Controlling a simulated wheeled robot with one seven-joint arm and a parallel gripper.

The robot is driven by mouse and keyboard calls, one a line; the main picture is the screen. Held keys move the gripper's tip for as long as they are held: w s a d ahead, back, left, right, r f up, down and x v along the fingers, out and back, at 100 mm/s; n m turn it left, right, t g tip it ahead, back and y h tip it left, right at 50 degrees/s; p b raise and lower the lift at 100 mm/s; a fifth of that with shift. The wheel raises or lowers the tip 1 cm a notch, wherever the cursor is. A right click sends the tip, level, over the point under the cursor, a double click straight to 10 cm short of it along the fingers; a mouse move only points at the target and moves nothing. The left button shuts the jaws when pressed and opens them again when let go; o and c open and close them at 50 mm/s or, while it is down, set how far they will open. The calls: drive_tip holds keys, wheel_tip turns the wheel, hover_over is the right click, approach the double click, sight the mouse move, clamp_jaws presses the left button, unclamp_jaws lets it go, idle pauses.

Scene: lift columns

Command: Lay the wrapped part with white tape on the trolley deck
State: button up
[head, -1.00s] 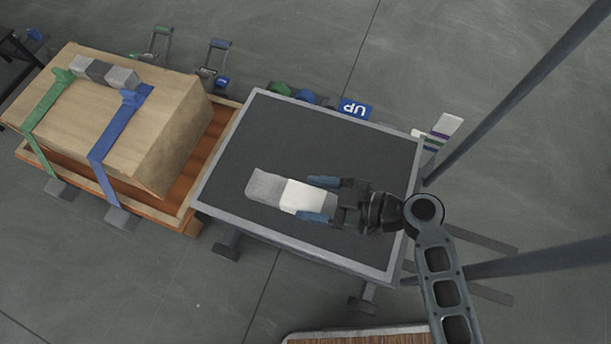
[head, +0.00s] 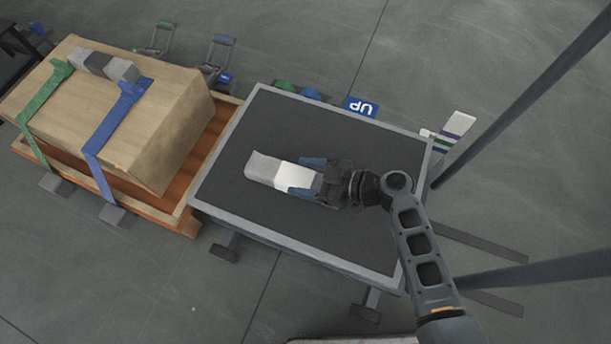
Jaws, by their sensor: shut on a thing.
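The wrapped part with white tape (head: 264,167) is a grey block with a white band toward its right end. It shows over the middle of the trolley deck (head: 240,205), a dark grey surface with a light grey rim. My gripper (head: 303,176) comes from the right, with its blue-tipped fingers shut on the white-taped end. The fingers and palm hide the right end of the part. I cannot tell whether the part touches the deck or is held just above it.
Left of the trolley, a large wooden crate (head: 180,135) sits on an orange-brown pallet, strapped in green and blue, with several small grey blocks on top. Dark posts rise at the right. Much of the deck is bare.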

idle(0.3)
drive_tip(key=o, duration=1.5)
drive_tip(key=shift+r, duration=0.1)
drive_tip(key=p+v, duration=0.1)
drive_tip(key=v, duration=0.6)
drive_tip(key=shift+d, duration=0.25)
